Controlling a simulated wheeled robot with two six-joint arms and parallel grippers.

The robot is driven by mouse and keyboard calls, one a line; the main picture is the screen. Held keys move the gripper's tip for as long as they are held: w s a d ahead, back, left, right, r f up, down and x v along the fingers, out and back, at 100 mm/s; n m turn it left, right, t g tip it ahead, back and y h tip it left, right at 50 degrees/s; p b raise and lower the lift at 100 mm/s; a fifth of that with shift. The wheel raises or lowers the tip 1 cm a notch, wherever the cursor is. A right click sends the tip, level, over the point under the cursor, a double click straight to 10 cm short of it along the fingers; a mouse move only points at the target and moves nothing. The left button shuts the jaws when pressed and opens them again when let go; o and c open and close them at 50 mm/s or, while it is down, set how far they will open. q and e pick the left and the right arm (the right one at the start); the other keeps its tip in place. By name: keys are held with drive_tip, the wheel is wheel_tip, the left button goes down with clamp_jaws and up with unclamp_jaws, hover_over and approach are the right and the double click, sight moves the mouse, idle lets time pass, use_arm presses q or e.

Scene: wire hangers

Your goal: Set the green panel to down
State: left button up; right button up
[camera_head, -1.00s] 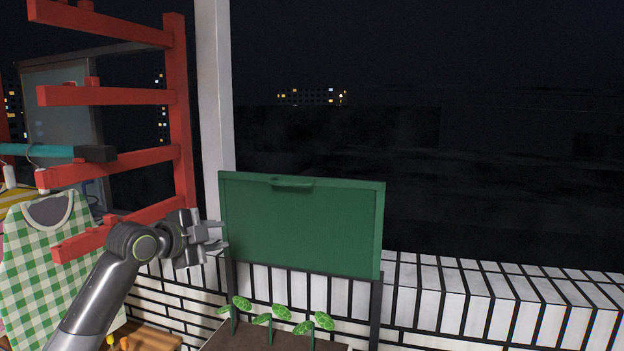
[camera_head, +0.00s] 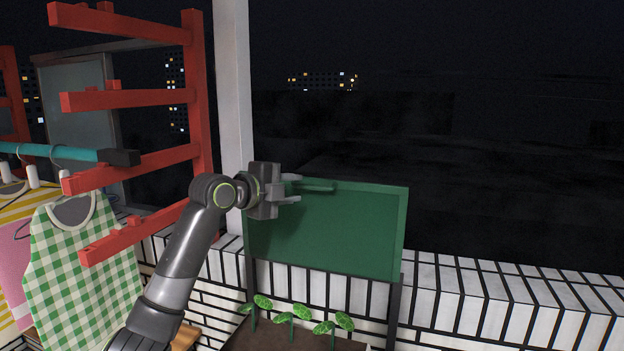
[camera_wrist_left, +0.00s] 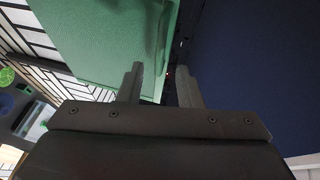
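The green panel (camera_head: 335,240) stands upright and raised between two dark posts, with a small green handle (camera_head: 320,188) on its top edge. My left gripper (camera_head: 292,190) is at the panel's upper left, close to the left end of the handle. In the left wrist view its two fingers (camera_wrist_left: 160,85) are apart, with nothing visibly gripped. There the green panel (camera_wrist_left: 95,40) lies behind the left finger, and its edge runs toward the gap between the fingers. Whether a finger touches it I cannot tell. My right gripper is out of view.
Small green plants (camera_head: 292,318) grow in a planter below the panel. A red rack (camera_head: 195,100) with arms stands at left, near a teal rod (camera_head: 60,152) and hanging clothes (camera_head: 85,260). A white post (camera_head: 232,90) rises behind my gripper. The right side is open above the brick wall (camera_head: 500,295).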

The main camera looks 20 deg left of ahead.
sight(310, 188)
use_arm(q)
drive_tip(key=p+x, duration=0.2)
drive_tip(key=x, duration=0.3)
drive_tip(key=shift+w+d+r, duration=0.1)
drive_tip(key=shift+w+d, duration=0.1)
drive_tip(key=shift+x, duration=0.75)
drive_tip(key=shift+c, duration=0.4)
drive_tip(key=shift+a, duration=0.1)
clamp_jaws()
